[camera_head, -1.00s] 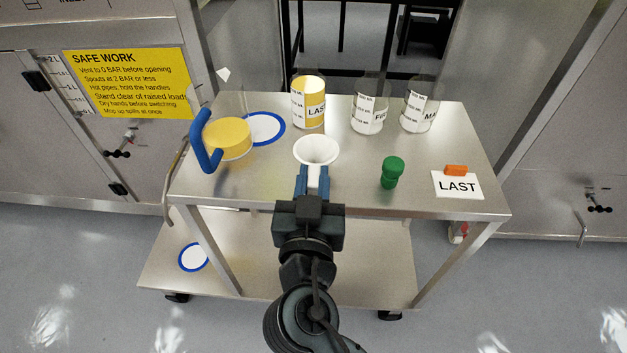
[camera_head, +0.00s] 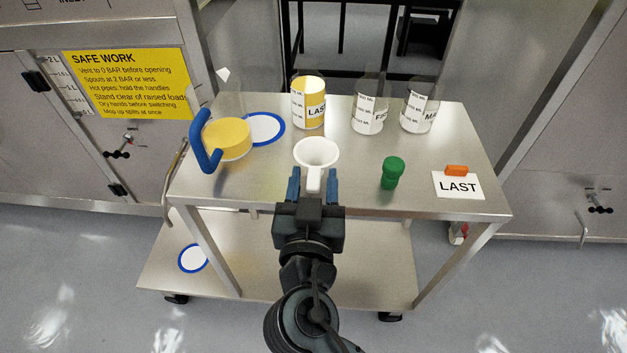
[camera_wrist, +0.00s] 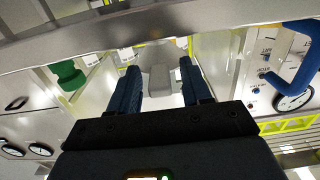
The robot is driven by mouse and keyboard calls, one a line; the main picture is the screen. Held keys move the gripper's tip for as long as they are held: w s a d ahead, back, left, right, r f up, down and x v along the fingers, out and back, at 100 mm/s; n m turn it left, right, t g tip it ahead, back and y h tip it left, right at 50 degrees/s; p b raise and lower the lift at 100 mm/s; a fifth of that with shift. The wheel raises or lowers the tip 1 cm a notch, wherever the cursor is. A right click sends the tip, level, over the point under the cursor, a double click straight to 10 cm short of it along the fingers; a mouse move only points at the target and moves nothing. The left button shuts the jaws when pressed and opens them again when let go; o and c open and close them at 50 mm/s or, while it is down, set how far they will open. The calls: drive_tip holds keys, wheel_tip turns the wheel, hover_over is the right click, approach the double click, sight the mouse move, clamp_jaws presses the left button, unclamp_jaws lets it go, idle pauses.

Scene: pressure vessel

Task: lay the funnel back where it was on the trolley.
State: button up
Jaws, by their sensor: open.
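The white funnel (camera_head: 316,154) stands at the front middle of the trolley top (camera_head: 345,190), its wide mouth up and its handle toward me. My gripper (camera_head: 313,188) is open, one blue finger on each side of the funnel's handle, with gaps showing. In the wrist view a pale block-like part, likely the funnel's handle (camera_wrist: 161,80), shows between the two open fingers (camera_wrist: 162,92). Whether the funnel rests fully on the trolley top is hard to tell from above.
Left are a yellow-filled jug with a blue handle (camera_head: 227,139) and a blue-ringed white disc (camera_head: 264,128). Behind stand a yellow-filled beaker (camera_head: 308,104) and two clear beakers (camera_head: 368,116) (camera_head: 416,112). Right are a green bottle (camera_head: 392,173) and a LAST card (camera_head: 458,186) with an orange clip.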

drive_tip(key=shift+r, duration=0.25)
drive_tip(key=s+b, duration=0.2)
drive_tip(key=s, duration=1)
drive_tip(key=shift+a, duration=0.2)
drive_tip(key=shift+f, duration=0.1)
drive_tip(key=s+d+f+n+g+y, duration=0.3)
drive_tip(key=s+d+f+g, duration=0.2)
drive_tip(key=s+d+f, duration=0.7)
drive_tip(key=s+d+r+m+t+h, duration=0.1)
drive_tip(key=s+d+r+m+h, duration=0.1)
drive_tip(key=s+d+r, duration=0.8)
drive_tip(key=shift+s+d+m+t, duration=0.35)
drive_tip(key=shift+s+d, duration=0.3)
drive_tip(key=shift+s, duration=0.55)
